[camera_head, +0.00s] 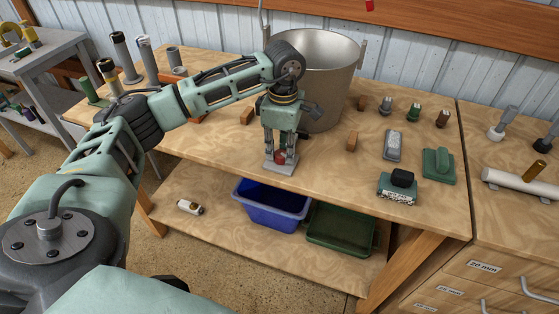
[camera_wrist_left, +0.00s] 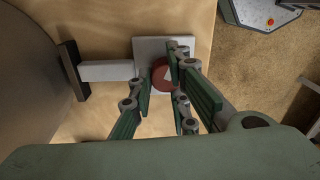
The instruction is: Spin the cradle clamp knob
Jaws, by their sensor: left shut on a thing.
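The clamp knob (camera_head: 281,156) is a small dark red round piece on a pale grey clamp base plate (camera_head: 279,168) at the table's front edge. In the left wrist view the knob (camera_wrist_left: 162,75) sits between green finger pads, partly hidden by them. My left gripper (camera_head: 281,152) points down over the plate and is shut on the knob. A grey bar (camera_wrist_left: 105,71) runs from the plate to a dark upright piece (camera_wrist_left: 73,71) beside the metal bucket. My right gripper is not in view.
A large metal bucket (camera_head: 318,70) stands right behind the clamp. A blue bin (camera_head: 270,207) and a green tray (camera_head: 340,228) are on the shelf below. Brushes, blocks and small tools stand to the right. Tubes stand at the back left.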

